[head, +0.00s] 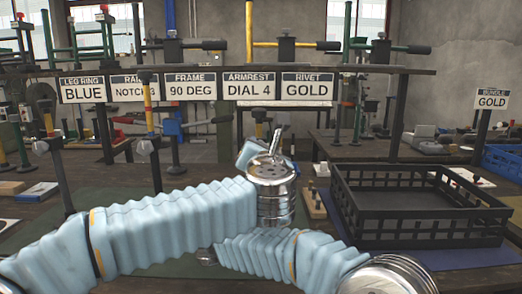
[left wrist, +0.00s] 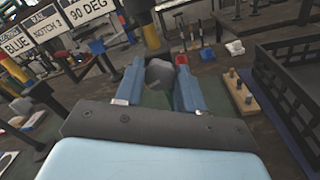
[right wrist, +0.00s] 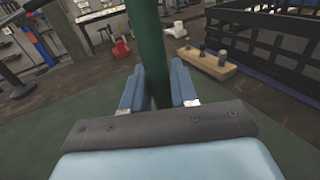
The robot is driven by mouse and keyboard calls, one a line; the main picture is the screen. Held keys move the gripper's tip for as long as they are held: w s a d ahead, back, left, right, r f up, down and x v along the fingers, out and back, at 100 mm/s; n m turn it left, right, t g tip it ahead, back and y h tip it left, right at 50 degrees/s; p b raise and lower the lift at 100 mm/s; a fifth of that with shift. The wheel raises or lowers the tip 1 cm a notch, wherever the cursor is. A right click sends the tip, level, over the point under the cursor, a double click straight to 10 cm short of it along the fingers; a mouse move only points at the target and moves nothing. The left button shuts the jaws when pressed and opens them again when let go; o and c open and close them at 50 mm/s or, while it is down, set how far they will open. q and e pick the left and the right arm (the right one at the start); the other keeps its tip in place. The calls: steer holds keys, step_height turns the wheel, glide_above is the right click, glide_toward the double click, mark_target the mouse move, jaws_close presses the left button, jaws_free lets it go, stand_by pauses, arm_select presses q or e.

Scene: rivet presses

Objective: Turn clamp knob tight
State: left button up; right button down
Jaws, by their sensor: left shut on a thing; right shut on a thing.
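In the left wrist view, my left gripper (left wrist: 160,72) is shut on a rounded grey knob (left wrist: 159,75). Its two blue fingers lie on either side of the knob, and a dark post with a yellow part stands just beyond. In the right wrist view, my right gripper (right wrist: 157,80) is shut on an upright dark green post (right wrist: 147,45), with one finger on each side. In the head view, both sets of fingertips are hidden by my own arms and wrists, which cross near the middle. The knob's turn angle and tightness cannot be told.
A black crate (head: 400,240) stands on a blue mat at the right. A wooden block with several pegs (head: 314,203) lies beside it. Signs (head: 250,87) hang along a rail above the bench. Posts and tools stand at the left and back. A green mat lies below my arms.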

arm_select(q)
steer(key=m, duration=1.2)
steer(key=shift+d+f+m, duration=0.15)
steer(key=shift+f+m, duration=0.1)
steer(key=shift+m, duration=0.15)
stand_by(0.3)
steer(key=o, duration=1)
steer(key=shift+o, duration=0.2)
steer(key=s, duration=0.7)
steer(key=shift+s+d, duration=0.2)
steer(key=shift+s, duration=0.05)
